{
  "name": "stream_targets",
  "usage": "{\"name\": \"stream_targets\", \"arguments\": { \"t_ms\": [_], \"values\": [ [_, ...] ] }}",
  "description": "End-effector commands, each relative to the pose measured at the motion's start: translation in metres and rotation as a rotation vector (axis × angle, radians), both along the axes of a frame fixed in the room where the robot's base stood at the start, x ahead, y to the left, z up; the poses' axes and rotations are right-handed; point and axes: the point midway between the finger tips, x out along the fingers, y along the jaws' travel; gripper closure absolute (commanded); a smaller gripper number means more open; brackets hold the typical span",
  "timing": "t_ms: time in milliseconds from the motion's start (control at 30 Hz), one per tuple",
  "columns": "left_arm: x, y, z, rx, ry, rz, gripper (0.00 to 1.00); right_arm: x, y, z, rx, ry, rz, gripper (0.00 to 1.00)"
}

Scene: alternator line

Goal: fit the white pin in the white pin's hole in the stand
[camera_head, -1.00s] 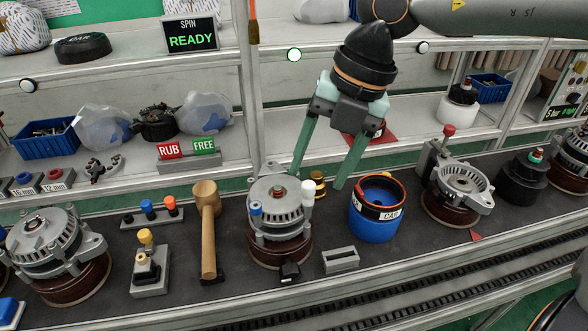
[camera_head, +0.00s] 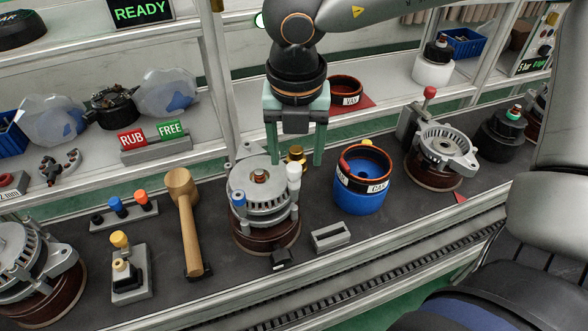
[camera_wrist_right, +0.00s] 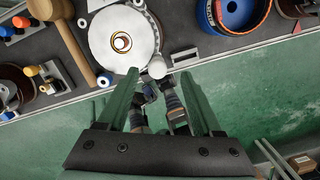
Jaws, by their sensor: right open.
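The white pin (camera_head: 294,178) stands upright at the right edge of the silver alternator (camera_head: 262,188), and its round top shows in the right wrist view (camera_wrist_right: 157,68). My right gripper (camera_head: 295,160) is open and empty, with fingers pointing down around or just above the white pin's top. In the right wrist view the pin's top lies between the fingertips (camera_wrist_right: 159,74), with no clear contact. A low stand (camera_head: 126,217) at the left holds a black, a blue and an orange pin. I cannot make out a free hole in it. My left gripper is not in view.
A brass part (camera_head: 296,157) is behind the white pin. A wooden mallet (camera_head: 188,225), a grey block with a yellow-topped pin (camera_head: 130,285), a slotted block (camera_head: 331,236) and a blue bin (camera_head: 362,196) stand nearby.

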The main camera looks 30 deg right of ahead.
Motion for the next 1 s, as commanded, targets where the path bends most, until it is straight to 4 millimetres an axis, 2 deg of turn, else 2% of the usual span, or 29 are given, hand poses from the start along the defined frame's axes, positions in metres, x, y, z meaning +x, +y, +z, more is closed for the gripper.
{"name": "stream_targets", "arguments": {
  "t_ms": [300, 633, 1000],
  "values": [
    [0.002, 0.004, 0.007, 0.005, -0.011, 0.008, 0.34, 0.004, 0.001, -0.038, 0.001, 0.003, -0.001, 0.33],
    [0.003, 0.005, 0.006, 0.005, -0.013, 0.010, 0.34, 0.005, 0.000, -0.044, 0.001, -0.001, -0.001, 0.33],
    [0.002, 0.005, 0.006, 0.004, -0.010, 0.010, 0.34, 0.005, 0.000, -0.044, 0.000, 0.000, -0.001, 0.73]
  ]
}}
